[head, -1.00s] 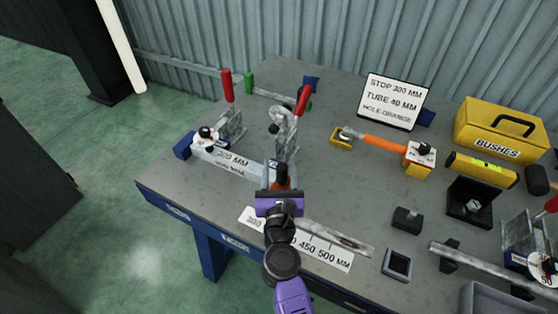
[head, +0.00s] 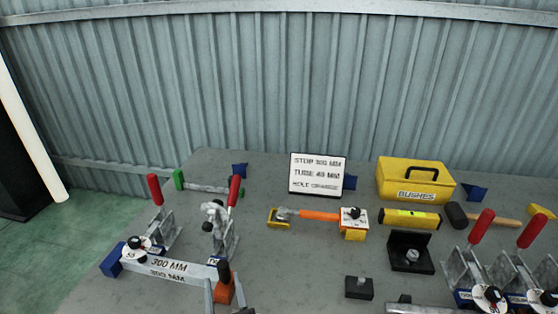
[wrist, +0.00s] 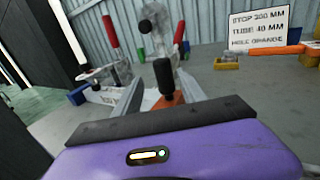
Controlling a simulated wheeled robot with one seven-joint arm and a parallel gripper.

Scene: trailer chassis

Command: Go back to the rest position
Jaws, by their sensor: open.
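My gripper (wrist: 162,88) shows in the wrist view as a purple body with a black bar and two grey fingers spread apart. It is open, with nothing seen held between the fingers. Beyond it stands an orange block with a black knob (wrist: 164,82), at the right end of the 300 mm fixture. In the head view that orange block (head: 224,291) is at the lower left, beside the white-labelled 300 mm bar (head: 170,268). The purple gripper body is below the head picture's edge. I cannot tell whether the fingers touch the block.
Red-handled toggle clamps (head: 160,220) rise close behind the fixture. A sign (head: 318,174), an orange-handled tool (head: 318,215) and a yellow bushes box (head: 415,181) stand farther back and right. A corrugated wall (head: 280,80) closes the back; more clamps (head: 475,240) stand right.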

